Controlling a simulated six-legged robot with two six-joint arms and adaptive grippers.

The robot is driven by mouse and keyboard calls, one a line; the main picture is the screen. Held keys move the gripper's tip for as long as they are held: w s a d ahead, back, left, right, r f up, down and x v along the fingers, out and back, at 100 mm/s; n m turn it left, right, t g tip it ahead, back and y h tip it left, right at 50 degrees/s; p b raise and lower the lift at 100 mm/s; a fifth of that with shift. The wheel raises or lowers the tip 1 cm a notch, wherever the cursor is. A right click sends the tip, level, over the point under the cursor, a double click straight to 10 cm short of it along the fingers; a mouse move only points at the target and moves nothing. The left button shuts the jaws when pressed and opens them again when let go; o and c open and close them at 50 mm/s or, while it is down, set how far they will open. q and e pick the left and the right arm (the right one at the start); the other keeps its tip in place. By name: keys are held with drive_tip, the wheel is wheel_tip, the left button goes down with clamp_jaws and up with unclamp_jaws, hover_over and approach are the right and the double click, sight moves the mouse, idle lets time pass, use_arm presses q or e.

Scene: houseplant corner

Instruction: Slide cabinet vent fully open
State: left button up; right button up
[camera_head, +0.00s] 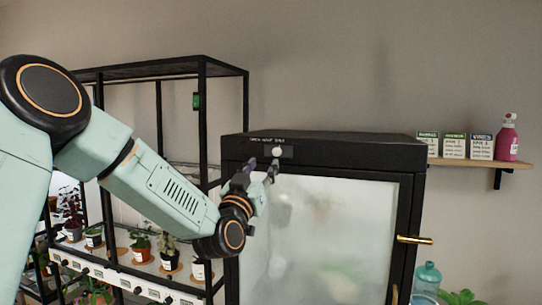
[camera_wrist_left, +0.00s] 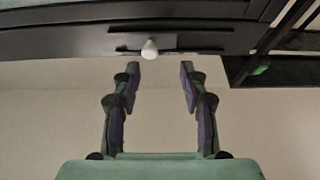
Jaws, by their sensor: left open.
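The cabinet (camera_head: 330,155) is black with a frosted glass door. Its vent slider, with a round white knob (camera_head: 277,152), sits in a dark slot plate (camera_head: 287,151) on the top front rail. In the left wrist view the knob (camera_wrist_left: 150,49) stands out from the dark slot strip (camera_wrist_left: 170,50), beyond the fingertips and a little left of midway between them. My left gripper (camera_head: 262,170) is open and empty, just below and left of the knob in the head view. The two fingers (camera_wrist_left: 160,75) are spread apart in the wrist view. My right gripper is not in view.
A black shelf rack (camera_head: 202,120) with potted plants stands left of the cabinet. A brass door handle (camera_head: 414,240) sticks out at right. A wall shelf (camera_head: 480,162) holds cards and a pink bottle (camera_head: 507,140). A blue jug (camera_head: 427,280) stands at lower right.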

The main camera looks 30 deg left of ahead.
sight(276, 153)
use_arm(q)
drive_tip(key=x, duration=0.3)
drive_tip(key=d+p+x, duration=0.1)
drive_tip(key=x, duration=0.2)
drive_tip(key=shift+w+d+f, duration=0.1)
drive_tip(key=shift+w+f, duration=0.05)
drive_tip(key=shift+f, duration=0.05)
drive_tip(key=shift+a, duration=0.35)
drive_tip(key=shift+s, duration=0.25)
drive_tip(key=shift+s+d+r, duration=0.15)
drive_tip(key=shift+d, duration=0.05)
drive_tip(key=shift+d+r, duration=0.15)
drive_tip(key=shift+d, duration=0.5)
drive_tip(key=shift+c, duration=1.2)
drive_tip(key=shift+w, duration=0.2)
drive_tip(key=shift+c, duration=0.9)
drive_tip(key=shift+s+a, duration=0.1)
drive_tip(key=shift+a, duration=0.55)
drive_tip(key=c, duration=0.4)
drive_tip(key=shift+d, duration=0.45)
clamp_jaws()
drive_tip(key=shift+f, duration=0.25)
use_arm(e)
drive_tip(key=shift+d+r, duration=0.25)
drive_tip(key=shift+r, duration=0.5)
use_arm(q)
drive_tip(key=shift+a, duration=0.15)
